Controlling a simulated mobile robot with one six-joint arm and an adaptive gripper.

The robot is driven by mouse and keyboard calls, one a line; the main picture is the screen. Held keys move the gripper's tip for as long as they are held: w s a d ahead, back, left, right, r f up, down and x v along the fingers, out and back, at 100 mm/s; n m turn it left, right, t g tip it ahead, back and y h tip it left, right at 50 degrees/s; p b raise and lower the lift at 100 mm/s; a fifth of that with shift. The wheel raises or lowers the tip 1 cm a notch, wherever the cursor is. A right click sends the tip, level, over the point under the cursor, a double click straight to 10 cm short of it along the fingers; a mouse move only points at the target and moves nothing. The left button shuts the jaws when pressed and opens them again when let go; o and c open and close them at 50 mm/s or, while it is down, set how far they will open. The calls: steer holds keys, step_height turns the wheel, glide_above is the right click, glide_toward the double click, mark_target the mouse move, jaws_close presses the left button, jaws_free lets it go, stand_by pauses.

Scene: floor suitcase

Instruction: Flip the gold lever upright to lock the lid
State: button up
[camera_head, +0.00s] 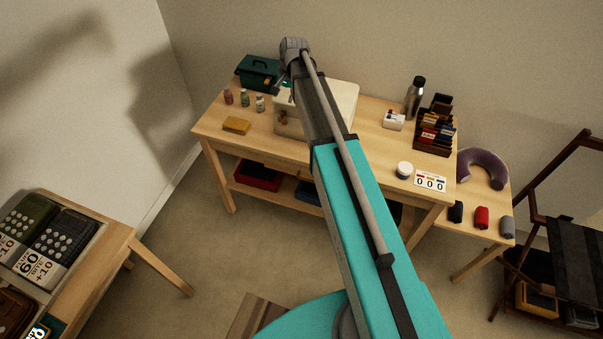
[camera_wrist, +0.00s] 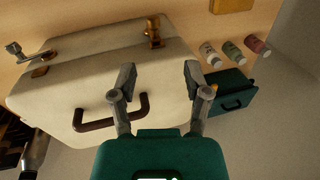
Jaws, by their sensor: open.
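The cream suitcase (camera_head: 342,101) lies on the wooden table, partly hidden behind my arm; its lid looks closed. In the wrist view the suitcase (camera_wrist: 90,85) shows a brown handle (camera_wrist: 112,115). A gold lever fitting (camera_wrist: 153,32) stands at its edge, beyond my fingertips; its exact angle is hard to tell. A silver lever fitting (camera_wrist: 17,50) with a gold piece beneath it is at the far left corner. My gripper (camera_wrist: 160,78) is open and empty above the suitcase, the gold lever roughly in line with the gap between its fingers.
A green toolbox (camera_head: 259,72) stands beside the suitcase at the back left. Several small bottles (camera_head: 244,99) and a yellow box (camera_head: 236,125) are left of it. A steel flask (camera_head: 414,97) and dark rack (camera_head: 434,128) stand right.

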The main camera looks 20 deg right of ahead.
steer(key=s+a+f+n+b, duration=0.1)
steer(key=s+f+n+b, duration=0.1)
steer(key=s, duration=0.7)
steer(key=s+f+n+g+h+b, duration=0.1)
steer(key=s+f+n+b, duration=0.2)
steer(key=s, duration=0.7)
steer(key=s+a+f+n+h+b, duration=0.1)
steer(key=s+f+n+b, duration=0.1)
steer(key=s, duration=0.8)
steer(key=shift+s+a+f+n+g+b, duration=0.3)
steer(key=shift+f+n+b, duration=0.1)
steer(key=shift+f+b, duration=0.25)
